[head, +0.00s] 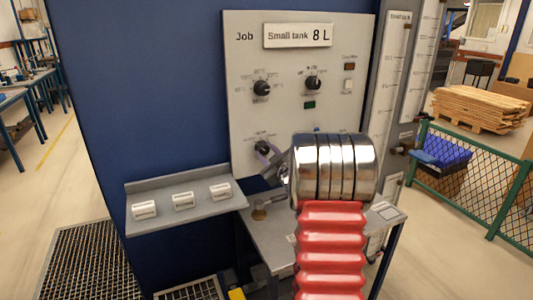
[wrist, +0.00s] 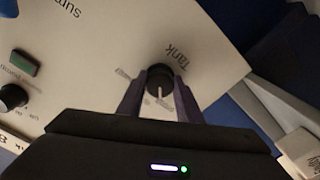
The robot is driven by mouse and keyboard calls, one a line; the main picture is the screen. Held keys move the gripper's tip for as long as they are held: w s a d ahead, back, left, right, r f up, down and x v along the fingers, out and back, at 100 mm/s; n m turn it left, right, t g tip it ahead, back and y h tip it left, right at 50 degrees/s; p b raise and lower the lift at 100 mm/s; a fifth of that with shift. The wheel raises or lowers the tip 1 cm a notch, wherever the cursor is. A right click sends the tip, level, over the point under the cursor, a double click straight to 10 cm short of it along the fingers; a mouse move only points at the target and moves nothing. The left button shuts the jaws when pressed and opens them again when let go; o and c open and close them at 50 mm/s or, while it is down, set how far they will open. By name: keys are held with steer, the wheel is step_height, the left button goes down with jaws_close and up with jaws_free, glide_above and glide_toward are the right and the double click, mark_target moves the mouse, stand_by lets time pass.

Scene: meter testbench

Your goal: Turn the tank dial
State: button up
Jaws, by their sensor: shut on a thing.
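The tank dial (wrist: 160,78) is a black round knob with a pale pointer line, beside the printed word "Tank" on the light panel. In the wrist view it sits between the two purple-grey fingers of my gripper (wrist: 160,98), which are shut on it from both sides. The pointer line runs toward the gripper body. In the head view the dial (head: 262,146) is at the panel's lower left, partly covered by my gripper (head: 267,155). The dial's printed positions are too small and partly hidden to read.
Two other black dials, upper left (head: 261,87) and upper right (head: 313,83), sit above, with a green button (head: 309,105). A sign (head: 297,36) reads "Small tank 8 L". A grey shelf (head: 150,228) holding three light blocks juts out at left. My arm hides the panel's lower right.

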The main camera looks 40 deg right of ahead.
steer(key=shift+f, duration=0.1)
stand_by(0.4)
steer(key=o, duration=1)
steer(key=shift+o, duration=0.2)
steer(key=v, duration=1.3)
steer(key=shift+s+a, duration=0.2)
steer(key=shift+s, duration=0.15)
